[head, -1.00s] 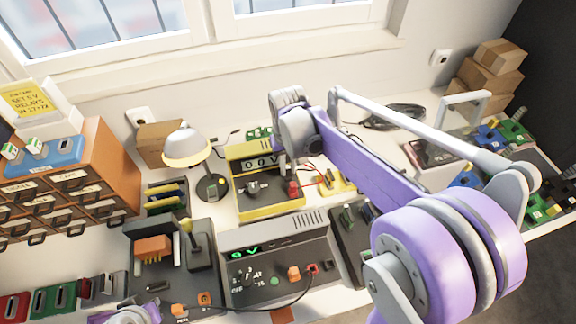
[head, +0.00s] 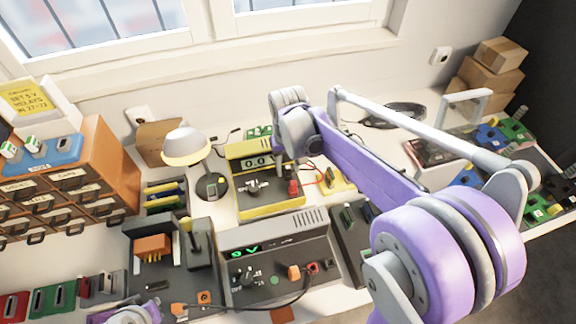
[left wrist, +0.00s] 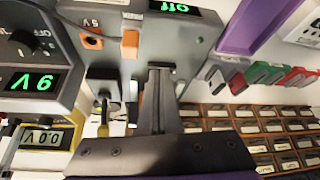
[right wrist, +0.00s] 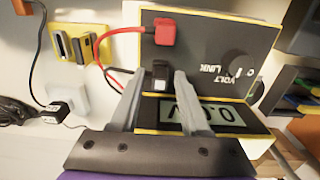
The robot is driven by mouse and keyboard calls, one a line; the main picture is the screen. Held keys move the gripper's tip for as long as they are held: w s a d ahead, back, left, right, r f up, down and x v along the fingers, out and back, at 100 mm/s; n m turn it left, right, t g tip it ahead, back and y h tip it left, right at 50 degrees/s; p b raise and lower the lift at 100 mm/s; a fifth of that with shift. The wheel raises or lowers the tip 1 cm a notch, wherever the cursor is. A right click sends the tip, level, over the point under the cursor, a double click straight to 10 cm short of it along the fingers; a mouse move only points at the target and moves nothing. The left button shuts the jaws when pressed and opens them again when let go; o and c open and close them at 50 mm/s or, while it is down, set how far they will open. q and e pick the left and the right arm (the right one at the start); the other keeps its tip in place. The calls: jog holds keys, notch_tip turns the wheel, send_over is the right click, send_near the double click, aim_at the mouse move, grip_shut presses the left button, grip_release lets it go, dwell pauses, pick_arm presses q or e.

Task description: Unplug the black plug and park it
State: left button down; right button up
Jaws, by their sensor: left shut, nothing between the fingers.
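The black plug (right wrist: 161,75) sits in the face of a black and yellow VOLT LINK meter (right wrist: 225,60), beside a red plug (right wrist: 165,32) with a red cable. My right gripper (right wrist: 160,88) is open, its fingers on either side of the black plug with small gaps showing. In the head view my right gripper (head: 285,165) is over the meter (head: 268,205) and hides the black plug. My left gripper (left wrist: 160,72) is shut and empty, in front of a grey unit (left wrist: 185,40) with an orange plug (left wrist: 130,42).
A yellow block (right wrist: 98,38) with dark upright pieces stands beside the meter. A grey supply (head: 280,250) showing green digits is in front of it. A lamp (head: 187,147) stands left of the meter, and drawers (head: 75,190) are farther left. The bench is crowded.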

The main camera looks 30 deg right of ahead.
aim_at(288, 167)
jog(key=shift+o, duration=0.4)
pick_arm(q)
jog(key=shift+w+r+p, duration=0.1)
jog(key=shift+r+p, duration=0.35)
jog(key=shift+r, duration=0.05)
pick_arm(e)
notch_tip(288, 167, up, 11)
jog(key=shift+f, duration=0.1)
dwell(1.8)
